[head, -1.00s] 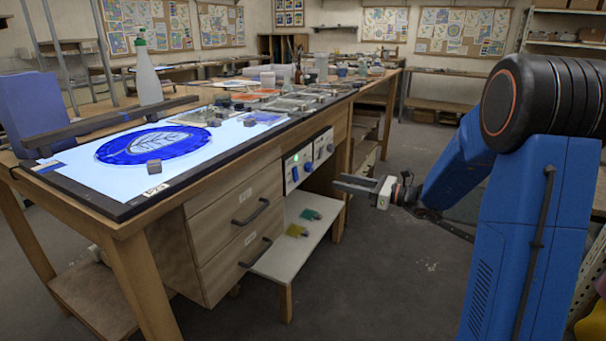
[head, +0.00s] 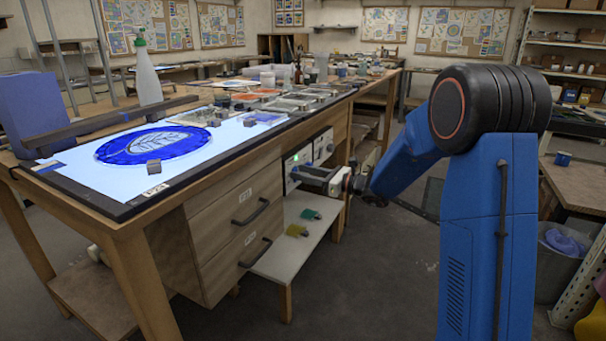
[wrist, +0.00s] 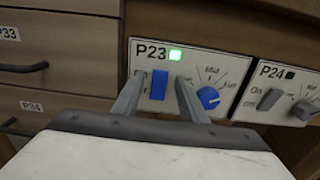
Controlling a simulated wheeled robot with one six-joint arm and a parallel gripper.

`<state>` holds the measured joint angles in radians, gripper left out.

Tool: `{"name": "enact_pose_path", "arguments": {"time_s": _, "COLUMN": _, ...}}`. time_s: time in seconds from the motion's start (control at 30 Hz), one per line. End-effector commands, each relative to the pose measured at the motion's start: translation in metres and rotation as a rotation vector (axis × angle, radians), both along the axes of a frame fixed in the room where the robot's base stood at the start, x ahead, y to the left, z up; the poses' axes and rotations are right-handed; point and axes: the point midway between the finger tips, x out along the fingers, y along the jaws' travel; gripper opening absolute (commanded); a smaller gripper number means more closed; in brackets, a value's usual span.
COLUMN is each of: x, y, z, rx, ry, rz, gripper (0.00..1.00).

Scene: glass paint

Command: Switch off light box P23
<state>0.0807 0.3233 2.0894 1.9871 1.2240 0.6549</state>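The P23 control panel (wrist: 205,70) fills the middle of the wrist view, with a lit green lamp (wrist: 176,54), a blue rocker switch (wrist: 158,85) and a blue knob (wrist: 208,97). My gripper (wrist: 160,77) is open and empty, its two fingers pointing at the panel with the blue switch seen between them. I cannot tell whether the fingertips touch the panel. In the head view my gripper (head: 309,174) is at the panel (head: 299,160) under the table edge. The light box (head: 85,187) on the tabletop glows white under a blue round glass piece (head: 150,146).
The P24 panel (wrist: 290,82) is just right, with a grey switch (wrist: 270,99) and an unlit lamp. Drawers (head: 235,225) are left of the panels. A low shelf (head: 310,234) with coloured pieces lies below. Open floor is in front of the table.

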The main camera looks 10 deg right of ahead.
Motion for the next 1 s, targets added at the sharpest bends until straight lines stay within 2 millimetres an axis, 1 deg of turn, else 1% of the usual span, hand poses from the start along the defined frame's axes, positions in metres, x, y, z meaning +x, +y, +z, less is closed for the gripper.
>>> {"name": "enact_pose_path", "arguments": {"time_s": 0.33, "x": 0.0020, "y": 0.0024, "z": 0.0001, "rx": 0.000, "ry": 0.000, "rz": -0.001, "gripper": 0.39}}
{"name": "enact_pose_path", "arguments": {"time_s": 0.37, "x": 0.0020, "y": 0.0024, "z": 0.0001, "rx": 0.000, "ry": 0.000, "rz": 0.000, "gripper": 0.32}}
{"name": "enact_pose_path", "arguments": {"time_s": 0.4, "x": 0.0020, "y": 0.0024, "z": 0.0001, "rx": 0.000, "ry": 0.000, "rz": 0.000, "gripper": 0.22}}
{"name": "enact_pose_path", "arguments": {"time_s": 0.5, "x": 0.0019, "y": 0.0023, "z": 0.0001, "rx": 0.000, "ry": 0.000, "rz": 0.000, "gripper": 0.00}}
{"name": "enact_pose_path", "arguments": {"time_s": 0.77, "x": 0.0015, "y": 0.0026, "z": -0.0035, "rx": 0.033, "ry": -0.017, "rz": 0.003, "gripper": 0.00}}
{"name": "enact_pose_path", "arguments": {"time_s": 1.0, "x": 0.0009, "y": 0.0014, "z": -0.0096, "rx": 0.169, "ry": -0.114, "rz": 0.002, "gripper": 0.00}}
